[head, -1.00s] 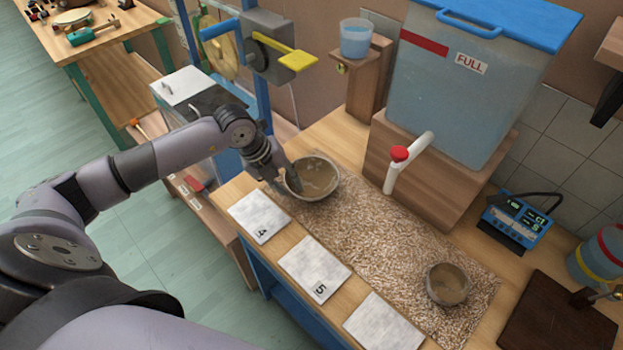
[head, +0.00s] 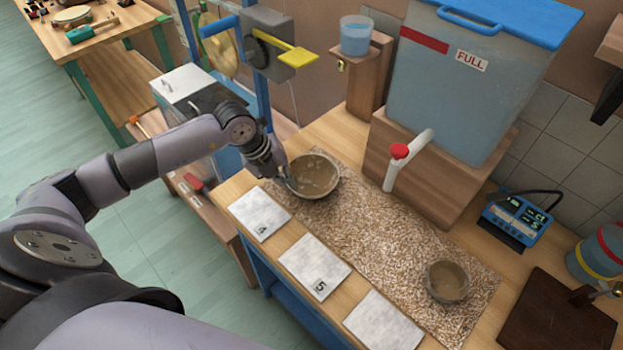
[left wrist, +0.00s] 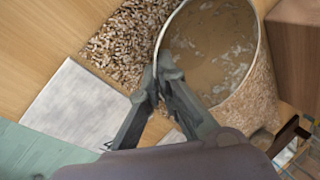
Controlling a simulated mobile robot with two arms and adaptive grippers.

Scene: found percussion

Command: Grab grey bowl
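A larger grey-brown bowl (head: 316,176) stands at the far left end of the speckled mat (head: 365,232), with murky liquid inside. It fills the upper right of the left wrist view (left wrist: 215,45). My left gripper (head: 287,180) is at the bowl's left rim. In the left wrist view its two fingers (left wrist: 158,78) come together at the rim and appear closed on the wall, one finger inside and one outside. A smaller grey-brown bowl (head: 447,282) sits at the mat's near right end. My right gripper is not in view.
A large water tank (head: 470,90) with a red-capped spout (head: 410,160) stands behind the mat. Cards (head: 315,267) lie along the front edge. A blue device (head: 515,219) and dark board (head: 558,328) are at right.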

